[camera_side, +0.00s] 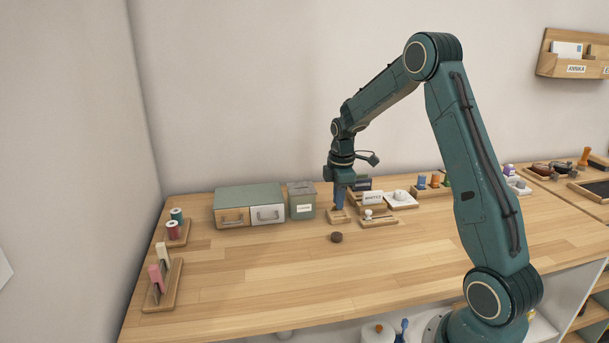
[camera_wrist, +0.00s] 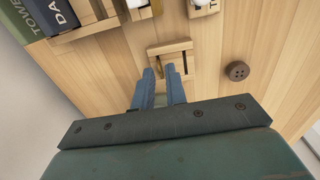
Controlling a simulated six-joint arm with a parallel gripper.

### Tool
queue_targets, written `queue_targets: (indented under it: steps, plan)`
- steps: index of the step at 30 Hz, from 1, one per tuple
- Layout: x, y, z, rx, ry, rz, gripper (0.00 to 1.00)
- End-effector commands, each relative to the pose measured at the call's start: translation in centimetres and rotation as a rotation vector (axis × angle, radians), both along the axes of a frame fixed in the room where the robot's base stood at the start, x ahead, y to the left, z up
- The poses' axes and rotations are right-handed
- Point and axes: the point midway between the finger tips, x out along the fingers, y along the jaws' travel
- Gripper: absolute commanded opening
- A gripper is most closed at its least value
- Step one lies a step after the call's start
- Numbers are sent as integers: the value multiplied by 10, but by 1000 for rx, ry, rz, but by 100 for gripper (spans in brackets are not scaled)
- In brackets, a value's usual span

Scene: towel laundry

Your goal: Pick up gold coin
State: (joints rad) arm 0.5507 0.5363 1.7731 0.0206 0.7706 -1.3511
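I cannot clearly make out a gold coin in either view. A small wooden stand with a dark slot shows in the wrist view (camera_wrist: 170,47) and in the side view (camera_side: 345,219); any coin standing edge-on in it is too small to tell. My gripper (camera_wrist: 159,71) points down with its two blue fingers apart, a narrow gap between them and nothing seen held. In the side view my gripper (camera_side: 338,207) is right at or just above the stand.
A dark round button (camera_side: 336,237) lies on the table in front of the stand; it is right of it in the wrist view (camera_wrist: 237,70). A green box (camera_side: 301,204) and drawers (camera_side: 249,207) stand left. Small holders (camera_side: 380,219) crowd the right. The front table is clear.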

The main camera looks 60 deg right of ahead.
Motion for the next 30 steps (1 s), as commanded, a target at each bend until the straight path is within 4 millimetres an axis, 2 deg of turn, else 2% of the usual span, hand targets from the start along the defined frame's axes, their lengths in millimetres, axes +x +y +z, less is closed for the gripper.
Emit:
queue_targets:
  steps: [5,19,20,21,22,30]
  plan:
    - [0,0,-11,0,0,0,14]
    - [0,-1,-11,0,0,0,14]
    - [0,0,-11,0,0,0,12]
    - [0,-1,-11,0,0,0,4]
    - [0,-1,-11,0,0,0,0]
    - [0,-1,-11,0,0,0,0]
